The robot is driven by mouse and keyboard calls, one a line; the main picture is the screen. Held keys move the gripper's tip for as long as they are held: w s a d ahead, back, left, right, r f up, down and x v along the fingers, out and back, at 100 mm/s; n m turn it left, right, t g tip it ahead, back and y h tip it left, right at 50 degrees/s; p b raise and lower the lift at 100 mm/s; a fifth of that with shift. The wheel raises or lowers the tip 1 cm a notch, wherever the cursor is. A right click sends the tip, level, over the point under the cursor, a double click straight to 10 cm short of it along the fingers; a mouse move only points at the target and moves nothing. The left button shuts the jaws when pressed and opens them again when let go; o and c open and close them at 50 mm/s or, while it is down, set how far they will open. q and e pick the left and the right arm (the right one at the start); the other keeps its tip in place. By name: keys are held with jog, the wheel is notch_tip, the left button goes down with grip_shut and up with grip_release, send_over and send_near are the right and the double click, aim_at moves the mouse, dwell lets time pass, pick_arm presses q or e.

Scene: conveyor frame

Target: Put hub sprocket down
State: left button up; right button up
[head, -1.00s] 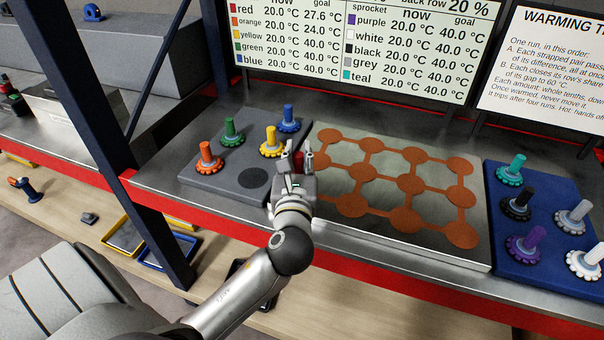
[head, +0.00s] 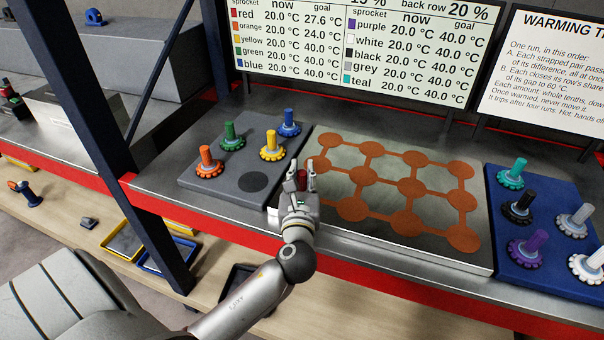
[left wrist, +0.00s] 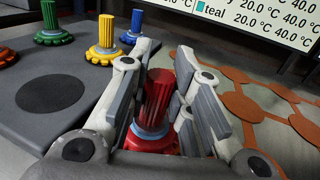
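The red hub sprocket (left wrist: 158,100) stands roughly upright between the fingers of my left gripper (head: 307,176). The left gripper looks shut on its ribbed stem, though the contact is partly hidden in the head view. In the head view only a bit of the red sprocket (head: 302,178) shows between the fingers. It is over the front left corner of the steel plate (head: 440,255) with the orange node pattern. The gripper hides that corner, so I cannot tell whether the sprocket touches the plate. My right gripper is not in view.
Orange (head: 208,163), green (head: 229,135), yellow (head: 271,148) and blue (head: 289,124) sprockets stand on the grey mat (head: 205,182), which has an empty dark circle (head: 253,182). More sprockets stand on the blue mat (head: 510,250). The plate's other visible nodes are empty.

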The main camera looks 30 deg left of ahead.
pick_arm(q)
jog(key=o, duration=0.4)
jog(key=shift+r, duration=0.1)
jog(key=shift+s+d, duration=0.15)
jog(key=shift+s, duration=0.1)
jog(key=b+v, duration=0.2)
jog(key=v, duration=0.8)
jog(key=shift+s+d, duration=0.45)
jog(key=shift+s, duration=0.15)
